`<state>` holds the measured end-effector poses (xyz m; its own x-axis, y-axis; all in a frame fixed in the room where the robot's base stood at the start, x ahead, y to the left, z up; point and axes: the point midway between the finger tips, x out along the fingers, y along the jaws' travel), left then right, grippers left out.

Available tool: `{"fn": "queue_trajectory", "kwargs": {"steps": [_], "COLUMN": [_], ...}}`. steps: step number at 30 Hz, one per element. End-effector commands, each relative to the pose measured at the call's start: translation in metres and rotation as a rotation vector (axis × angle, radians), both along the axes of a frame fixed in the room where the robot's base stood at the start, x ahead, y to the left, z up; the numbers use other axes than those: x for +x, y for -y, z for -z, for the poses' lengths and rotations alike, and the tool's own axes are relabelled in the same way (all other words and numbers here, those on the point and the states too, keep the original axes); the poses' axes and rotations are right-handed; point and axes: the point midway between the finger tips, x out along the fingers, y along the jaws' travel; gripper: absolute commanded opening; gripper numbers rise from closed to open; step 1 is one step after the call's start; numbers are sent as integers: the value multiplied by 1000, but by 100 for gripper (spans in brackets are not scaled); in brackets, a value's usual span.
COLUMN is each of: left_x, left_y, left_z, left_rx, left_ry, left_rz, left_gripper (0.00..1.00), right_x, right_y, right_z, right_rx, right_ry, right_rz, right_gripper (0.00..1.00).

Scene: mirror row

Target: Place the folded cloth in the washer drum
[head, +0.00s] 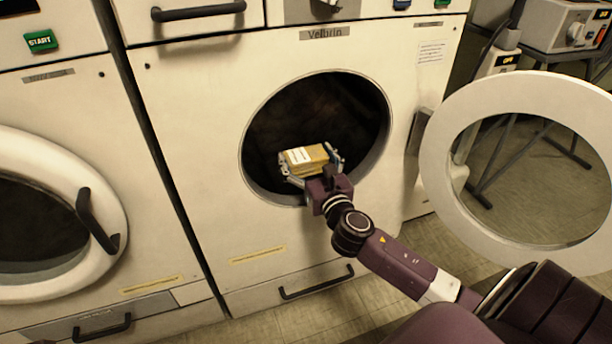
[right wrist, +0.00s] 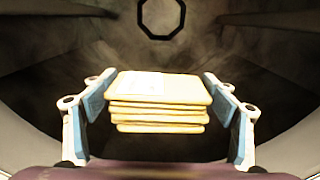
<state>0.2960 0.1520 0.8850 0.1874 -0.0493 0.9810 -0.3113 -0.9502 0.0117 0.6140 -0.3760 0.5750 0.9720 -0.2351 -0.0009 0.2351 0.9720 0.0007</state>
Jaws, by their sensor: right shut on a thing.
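The folded cloth (head: 304,158) is a yellow, layered stack with a white label on top. My right gripper (head: 312,166) is shut on it and holds it at the mouth of the open washer drum (head: 320,110). In the right wrist view the cloth (right wrist: 158,100) sits between the two blue-padded fingers of the gripper (right wrist: 160,105). The dark drum interior (right wrist: 230,60) lies around and beyond it. The cloth appears held above the drum's lower rim. My left gripper is not in view.
The round washer door (head: 520,90) stands swung open at the right. A second washer with a shut door (head: 105,170) is at the left. A grey control box on a stand (head: 565,28) is at the back right. Tiled floor (head: 310,315) shows below.

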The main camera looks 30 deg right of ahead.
Motion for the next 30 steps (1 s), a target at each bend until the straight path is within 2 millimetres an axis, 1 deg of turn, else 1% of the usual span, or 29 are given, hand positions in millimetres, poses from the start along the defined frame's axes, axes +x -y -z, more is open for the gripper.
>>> {"fn": "queue_trajectory", "kwargs": {"steps": [1,5,7,10,12,14,19,26,27,30], "left_x": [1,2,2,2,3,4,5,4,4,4], "left_y": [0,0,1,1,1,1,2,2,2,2], "left_z": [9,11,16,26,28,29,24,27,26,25], "left_rx": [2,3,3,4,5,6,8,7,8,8], "left_ry": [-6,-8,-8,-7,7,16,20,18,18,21], "left_rz": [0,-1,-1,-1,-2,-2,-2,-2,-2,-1], "left_gripper": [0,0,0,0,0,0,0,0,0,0], "right_x": [0,0,0,0,0,0,0,0,0,0], "right_y": [0,0,0,0,0,0,0,0,0,0], "right_z": [11,16,22,39,50,57,55,59,60,59], "right_rx": [2,1,1,2,1,1,0,-1,-1,0], "right_ry": [-1,1,0,-1,-1,-1,1,0,0,0], "right_rz": [1,0,0,1,1,2,0,0,0,0], "right_gripper": [54,54,54,54,54,54,54,54,80,91]}}
